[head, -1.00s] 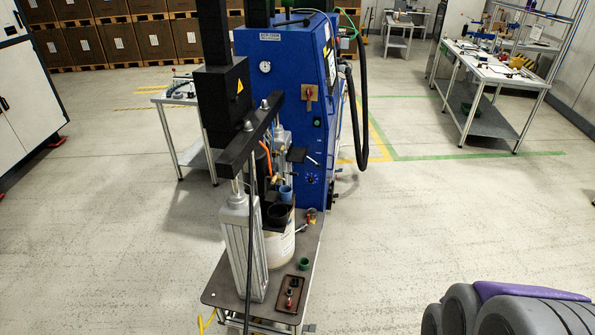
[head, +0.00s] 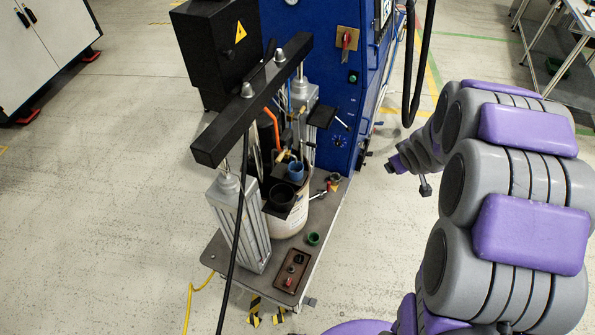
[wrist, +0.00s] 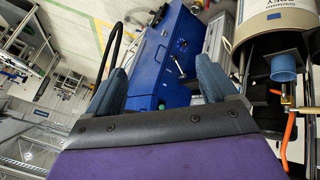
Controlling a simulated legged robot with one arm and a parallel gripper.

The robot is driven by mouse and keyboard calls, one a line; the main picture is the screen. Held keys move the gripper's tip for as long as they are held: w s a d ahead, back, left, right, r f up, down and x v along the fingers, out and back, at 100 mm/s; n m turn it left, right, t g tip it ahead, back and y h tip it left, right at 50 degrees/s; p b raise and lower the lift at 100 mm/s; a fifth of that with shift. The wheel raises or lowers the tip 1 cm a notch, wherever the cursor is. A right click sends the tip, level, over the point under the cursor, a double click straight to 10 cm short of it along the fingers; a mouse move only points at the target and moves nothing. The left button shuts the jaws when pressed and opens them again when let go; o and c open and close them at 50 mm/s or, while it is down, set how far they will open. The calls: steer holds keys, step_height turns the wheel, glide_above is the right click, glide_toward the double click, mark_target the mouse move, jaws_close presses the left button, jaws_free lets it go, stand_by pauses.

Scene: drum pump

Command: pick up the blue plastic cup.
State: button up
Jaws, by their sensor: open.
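In the wrist view the blue cup (wrist: 284,66) is at the right, beyond the right finger and below the drum (wrist: 272,22). My gripper (wrist: 160,86) is open, with its two dark blue fingers wide apart and nothing between them. In the head view my arm reaches in from the right, and its far end is right of the cup, clear of it.
A green cup (head: 313,239) and a brown tray (head: 291,272) are on the pump's base plate. Floor right of the pump is clear.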

steer(key=w+a+f+n+t+y, duration=0.2)
steer(key=w+a+f+n+y, duration=0.15)
steer(key=w+f, duration=0.3)
steer(key=n+y, duration=0.3)
steer(key=y, duration=1)
glide_toward(302, 171)
steer(key=shift+m+t, duration=0.25)
steer(key=shift+t, duration=0.05)
steer(key=x, duration=0.2)
steer(key=b+x, duration=0.1)
steer(key=x, duration=0.1)
steer(key=s+b+x, duration=0.1)
steer(key=x, duration=0.1)
steer(key=shift+a+f, duration=0.2)
steer(key=shift+a, duration=0.05)
steer(key=shift+w+a, duration=0.55)
steer(key=shift+w, duration=0.1)
steer(key=b+x, duration=0.1)
steer(key=x, duration=0.4)
steer(key=shift+w, duration=0.15)
steer(key=shift+d, duration=0.1)
steer(key=shift+c, duration=0.4)
